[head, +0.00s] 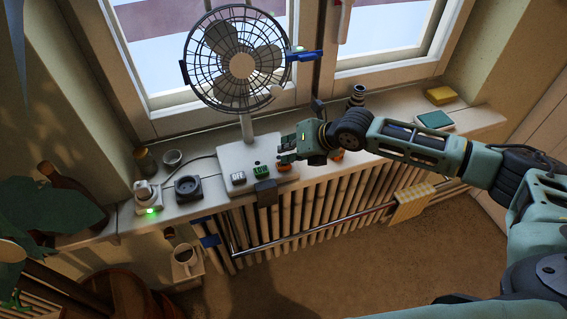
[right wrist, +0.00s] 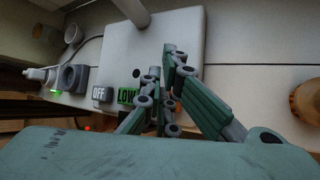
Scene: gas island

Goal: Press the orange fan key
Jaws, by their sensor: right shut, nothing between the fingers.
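A desk fan (head: 238,65) with a dark cage stands on the windowsill. Its pale base (head: 232,158) carries a row of keys. The OFF key (head: 238,178) is whitish, the LOW key (head: 261,171) is green, and the orange key (head: 284,167) is at the right end, partly covered by my right gripper (head: 285,150). The gripper is shut and empty, its fingertips just over or beside the orange key; contact cannot be told. In the right wrist view the fingers (right wrist: 172,72) hide the orange key, while OFF (right wrist: 99,94) and LOW (right wrist: 126,96) show to their left. My left gripper is not in view.
A socket with a green light (head: 148,205) and a dark socket (head: 188,187) sit left of the base. A radiator (head: 330,205) is below the sill. A yellow block (head: 440,95) and a green one (head: 434,120) lie to the right.

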